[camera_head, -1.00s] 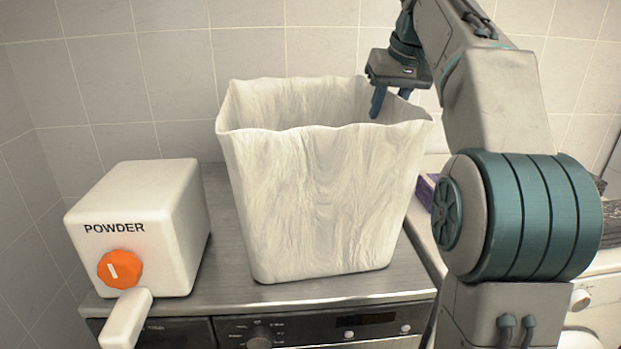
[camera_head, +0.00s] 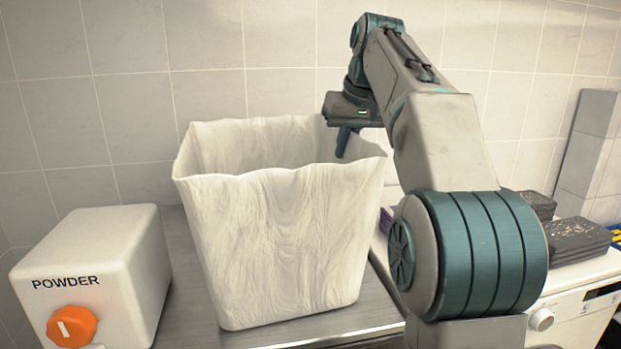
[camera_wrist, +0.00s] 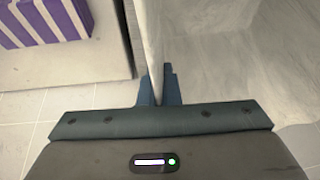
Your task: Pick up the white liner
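The white liner (camera_head: 280,240) is a tall, open-topped bin with wavy marbled walls. It stands upright on the metal worktop in the head view. My gripper (camera_head: 345,142) is at its right-hand rim, fingers pointing down. In the wrist view the liner wall (camera_wrist: 225,45) runs between the two fingertips of my gripper (camera_wrist: 160,87). They are close together, one on each side of the wall, and look shut on it. The liner's inside bottom is hidden in the head view.
A white POWDER box (camera_head: 95,275) with an orange knob stands left of the liner. A purple-and-white striped item (camera_wrist: 45,18) lies on a surface beside it in the wrist view. Dark stacked blocks (camera_head: 575,240) sit far right. A tiled wall (camera_head: 280,60) is close behind.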

